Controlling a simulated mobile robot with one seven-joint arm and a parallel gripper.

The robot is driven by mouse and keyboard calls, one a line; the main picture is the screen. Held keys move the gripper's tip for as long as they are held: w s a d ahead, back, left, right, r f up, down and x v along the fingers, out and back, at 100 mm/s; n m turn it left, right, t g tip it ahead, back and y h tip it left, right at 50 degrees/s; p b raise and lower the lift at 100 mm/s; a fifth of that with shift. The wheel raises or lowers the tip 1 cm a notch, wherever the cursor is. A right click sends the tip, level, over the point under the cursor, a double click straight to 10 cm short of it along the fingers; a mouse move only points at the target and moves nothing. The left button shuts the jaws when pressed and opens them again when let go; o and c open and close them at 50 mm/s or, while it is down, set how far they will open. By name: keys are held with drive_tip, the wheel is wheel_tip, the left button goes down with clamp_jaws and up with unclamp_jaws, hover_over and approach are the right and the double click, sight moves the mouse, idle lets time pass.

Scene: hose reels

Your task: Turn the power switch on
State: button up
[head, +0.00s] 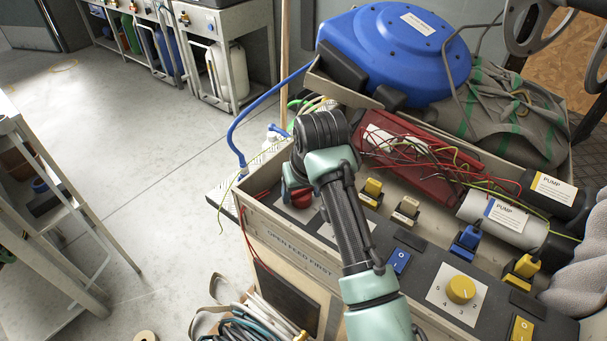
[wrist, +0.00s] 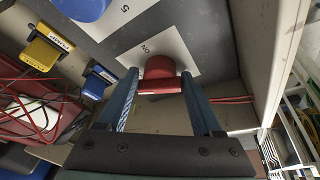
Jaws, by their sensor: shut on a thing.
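The power switch looks to be the red rotary knob (wrist: 160,68) with a raised red bar, on a white plate marked ON in the wrist view. In the head view, a bit of the red knob (head: 302,198) shows at the left end of the dark panel, partly hidden by my arm. My gripper (wrist: 160,80) has one finger on each side of the knob and is shut on its bar. In the head view the fingers are mostly hidden behind my wrist.
The panel also holds a yellow dial (head: 461,290), a blue rocker switch (head: 398,261) and a yellow one (head: 521,328). A blue hose reel (head: 395,50), a red block with loose wires (head: 410,165) and pump cylinders (head: 500,220) lie behind. Open floor (head: 130,150) is at left.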

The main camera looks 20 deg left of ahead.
drive_tip(key=m+p, duration=0.1)
drive_tip(key=m+h+p, duration=0.1)
drive_tip(key=p, duration=0.1)
drive_tip(key=m+p, duration=0.1)
drive_tip(key=p, duration=0.1)
drive_tip(key=shift+s+a+r+m, duration=0.15)
drive_tip(key=shift+a+r+m, duration=0.1)
drive_tip(key=shift+m, duration=0.15)
drive_tip(key=m+h+p, duration=0.1)
drive_tip(key=m+p, duration=0.1)
drive_tip(key=shift+a+f+m+h+p, duration=0.1)
drive_tip(key=shift+m+h+p, duration=0.2)
drive_tip(key=shift+p, duration=0.05)
drive_tip(key=m+h+p, duration=0.1)
drive_tip(key=m, duration=0.2)
drive_tip(key=shift+a+f+m, duration=0.1)
drive_tip(key=shift+f+m, duration=0.05)
drive_tip(key=shift+m, duration=0.15)
drive_tip(key=shift+m+h+b, duration=0.3)
drive_tip(key=shift+m+h, duration=0.5)
drive_tip(key=shift+m, duration=1)
drive_tip(key=shift+w+g, duration=0.2)
drive_tip(key=shift+g, duration=0.1)
drive_tip(key=o, duration=1.1)
drive_tip(key=p+v, duration=0.1)
drive_tip(key=v, duration=1.2)
drive_tip(key=shift+p, duration=0.4)
